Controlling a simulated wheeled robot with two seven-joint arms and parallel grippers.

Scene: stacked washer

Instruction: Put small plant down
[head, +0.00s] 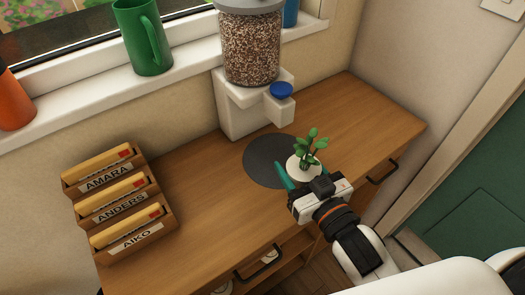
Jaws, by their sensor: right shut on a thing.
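The small plant (312,147) has green leaves and a round white pot (300,163). It stands upright at the right edge of a dark grey round mat (258,163) on the wooden desk, and overlaps the mat in the head view. My right gripper (303,172) is shut on the plant's pot from the front right. One teal finger shows at the pot's left side; the other is mostly hidden. I cannot tell whether the pot touches the surface or hangs just above it. My left gripper is out of view.
The wooden desk (205,185) has free room left of the mat and at the back right. A dispenser (250,50) with a blue knob stands behind the mat. A labelled letter rack (118,205) sits at left. A green mug (143,40) stands on the windowsill.

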